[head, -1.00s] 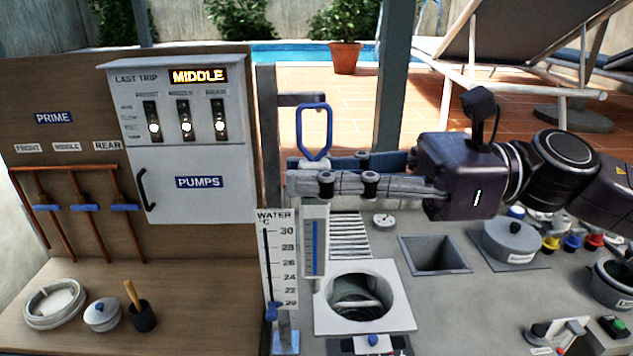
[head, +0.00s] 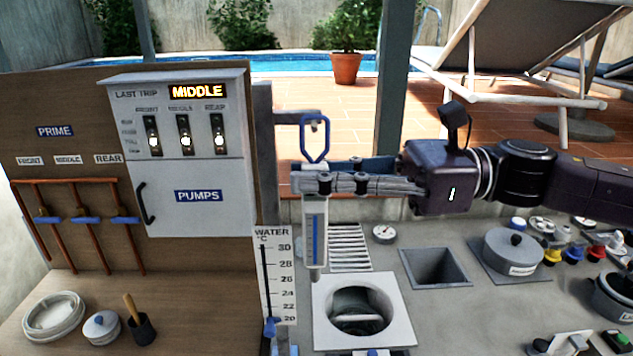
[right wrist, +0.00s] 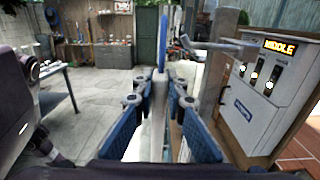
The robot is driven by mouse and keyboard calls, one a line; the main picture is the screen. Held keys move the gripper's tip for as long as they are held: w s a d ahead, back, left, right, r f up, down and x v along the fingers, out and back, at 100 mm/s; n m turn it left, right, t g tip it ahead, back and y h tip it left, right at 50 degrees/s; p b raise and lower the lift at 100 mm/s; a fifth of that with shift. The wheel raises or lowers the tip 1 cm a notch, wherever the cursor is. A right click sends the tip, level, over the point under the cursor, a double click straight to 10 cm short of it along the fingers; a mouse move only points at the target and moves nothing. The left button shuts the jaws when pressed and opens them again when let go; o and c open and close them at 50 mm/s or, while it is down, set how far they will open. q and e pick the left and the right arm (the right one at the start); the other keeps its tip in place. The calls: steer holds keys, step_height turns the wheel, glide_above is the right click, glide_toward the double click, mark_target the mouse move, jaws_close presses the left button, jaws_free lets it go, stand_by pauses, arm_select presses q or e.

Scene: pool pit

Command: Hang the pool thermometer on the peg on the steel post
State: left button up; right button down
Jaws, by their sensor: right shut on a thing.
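The pool thermometer has a blue hanging loop (head: 315,138) and a pale body with a blue scale (head: 314,240). My right gripper (head: 312,184) is shut on it just below the loop, and it hangs upright. The steel post (head: 264,165) stands to its left, with the grey peg (head: 293,117) jutting from it. In the head view the loop's top overlaps the peg's end. In the right wrist view the loop (right wrist: 163,42) is edge-on, just left of the peg's tip (right wrist: 187,42), with a small gap between them. My left gripper is out of view.
The pump cabinet (head: 181,155) stands left of the post. The counter holds a round opening (head: 360,312), a square recess (head: 435,267) and a lidded pot (head: 513,252).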

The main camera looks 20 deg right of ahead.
steer(key=shift+w+d+f, duration=0.1)
steer(key=shift+w+d, duration=0.1)
steer(key=shift+w, duration=0.45)
steer(key=shift+w+d, duration=0.15)
steer(key=shift+w, duration=0.45)
steer(key=shift+w+d+f+b, duration=0.15)
steer(key=shift+w+f+b, duration=0.45)
steer(key=shift+b, duration=1.5)
steer(key=c, duration=1.9)
jaws_free()
